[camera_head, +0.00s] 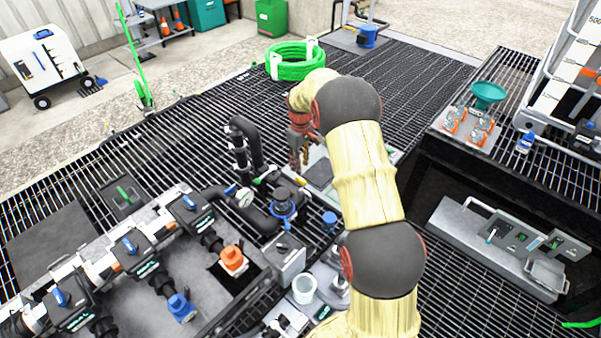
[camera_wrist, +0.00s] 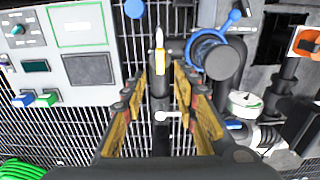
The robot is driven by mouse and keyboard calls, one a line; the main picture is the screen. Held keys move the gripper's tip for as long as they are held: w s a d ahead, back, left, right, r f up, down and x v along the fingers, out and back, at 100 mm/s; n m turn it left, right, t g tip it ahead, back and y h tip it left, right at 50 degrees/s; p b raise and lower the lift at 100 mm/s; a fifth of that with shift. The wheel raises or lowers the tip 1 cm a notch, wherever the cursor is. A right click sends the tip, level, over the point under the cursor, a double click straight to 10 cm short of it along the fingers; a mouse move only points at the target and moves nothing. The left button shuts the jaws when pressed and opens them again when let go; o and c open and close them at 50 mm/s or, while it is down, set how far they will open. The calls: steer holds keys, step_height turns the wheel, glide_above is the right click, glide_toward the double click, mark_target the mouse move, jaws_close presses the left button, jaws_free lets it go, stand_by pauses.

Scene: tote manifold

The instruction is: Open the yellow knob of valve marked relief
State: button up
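My gripper (camera_head: 299,146) hangs over the pipework at the middle of the grating in the head view. In the wrist view its two finger pads stand apart, so my gripper (camera_wrist: 160,85) is open with nothing held. A small upright knob or lever with a pale top and yellow base (camera_wrist: 160,68) shows just past the fingertips, lined up with the gap between them. I cannot tell its distance or whether the fingers touch it. No relief marking can be read. In the head view a small yellow spot (camera_head: 301,181) shows below the gripper; I cannot tell if it is the same part.
A blue valve (camera_wrist: 210,54) and black pipes stand close to the right of the fingers, with a round gauge (camera_wrist: 244,102) nearby. A grey control panel (camera_wrist: 88,70) lies to the left. A manifold with blue handles (camera_head: 130,246) fills the lower left in the head view.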

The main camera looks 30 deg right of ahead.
steer(key=shift+r, duration=2.35)
steer(key=s+a+f+m+g, duration=0.1)
steer(key=s+a+m, duration=0.25)
steer(key=s, duration=0.35)
steer(key=s+a+r+t, duration=0.2)
steer(key=s+a+r, duration=0.3)
steer(key=s+r, duration=0.3)
steer(key=s+a+r+t, duration=0.2)
steer(key=s+a+r, duration=0.3)
steer(key=s, duration=0.8)
steer(key=s+a+r+t, duration=0.2)
steer(key=s+a+r, duration=0.4)
steer(key=s+r, duration=0.4)
steer(key=shift+s+r+m+t, duration=0.2)
steer(key=shift+r+m+t, duration=0.1)
steer(key=shift+r+m, duration=0.05)
